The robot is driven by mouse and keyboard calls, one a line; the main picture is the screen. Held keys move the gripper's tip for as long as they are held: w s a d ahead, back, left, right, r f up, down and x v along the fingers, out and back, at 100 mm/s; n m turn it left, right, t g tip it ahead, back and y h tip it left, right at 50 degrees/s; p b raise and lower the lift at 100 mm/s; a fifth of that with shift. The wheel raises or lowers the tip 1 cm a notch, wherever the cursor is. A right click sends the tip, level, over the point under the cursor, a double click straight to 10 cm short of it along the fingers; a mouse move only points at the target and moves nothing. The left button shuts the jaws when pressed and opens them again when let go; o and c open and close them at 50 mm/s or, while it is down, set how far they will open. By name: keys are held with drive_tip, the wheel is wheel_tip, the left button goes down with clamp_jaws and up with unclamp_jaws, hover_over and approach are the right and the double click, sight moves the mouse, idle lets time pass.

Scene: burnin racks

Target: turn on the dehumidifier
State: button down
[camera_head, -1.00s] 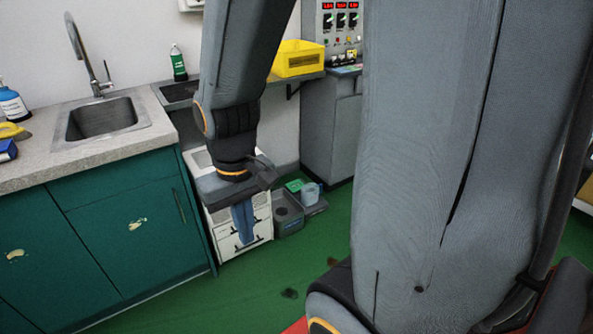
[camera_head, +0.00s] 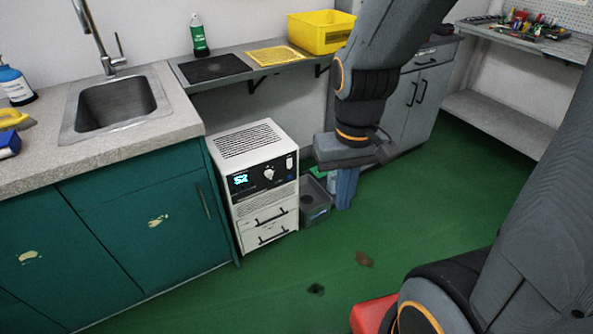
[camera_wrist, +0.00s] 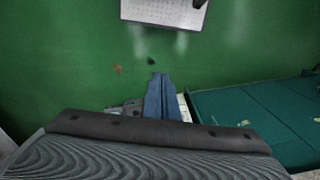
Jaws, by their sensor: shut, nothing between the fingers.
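The dehumidifier (camera_head: 258,180) is a white box with a slotted top, standing on the floor just right of the teal cabinet. Its black front panel has a lit blue display (camera_head: 240,180), which seems to read 52, a pale round knob (camera_head: 268,174) and a small white switch (camera_head: 289,163) at the right. Two drawer-like handles sit below the panel. My gripper (camera_head: 345,202) points down to the right of the dehumidifier, apart from it in the picture, with its blue fingers together and empty. The fingers also show in the wrist view (camera_wrist: 160,80), with a white sliver beside them.
A grey bin (camera_head: 314,205) stands right of the dehumidifier, partly behind my gripper. The teal cabinet (camera_head: 140,215) with a sink is at left. A shelf (camera_head: 222,83) with a yellow crate (camera_head: 318,34) hangs above. Green floor (camera_head: 240,295) in front is mostly free.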

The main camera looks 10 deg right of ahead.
sight(290, 166)
drive_tip(key=w+d+f+n+t+y+b, duration=0.2)
drive_tip(key=w+f+n+t+b, duration=0.6)
drive_tip(key=w+f+b, duration=0.9)
drive_tip(key=w+d+f+n+t+y+b, duration=0.2)
drive_tip(key=w+f+n+t+b, duration=0.5)
drive_tip(key=w+f+n+b, duration=0.6)
drive_tip(key=w+f+y+b, duration=0.1)
drive_tip(key=w+f+b, duration=0.3)
drive_tip(key=b, duration=0.6)
drive_tip(key=shift+w+d+n+t+b, duration=0.3)
drive_tip(key=shift+w+d+t+b, duration=0.1)
drive_tip(key=shift+w, duration=0.05)
drive_tip(key=shift+r, duration=0.15)
drive_tip(key=b+x, duration=0.6)
drive_tip(key=x, duration=0.8)
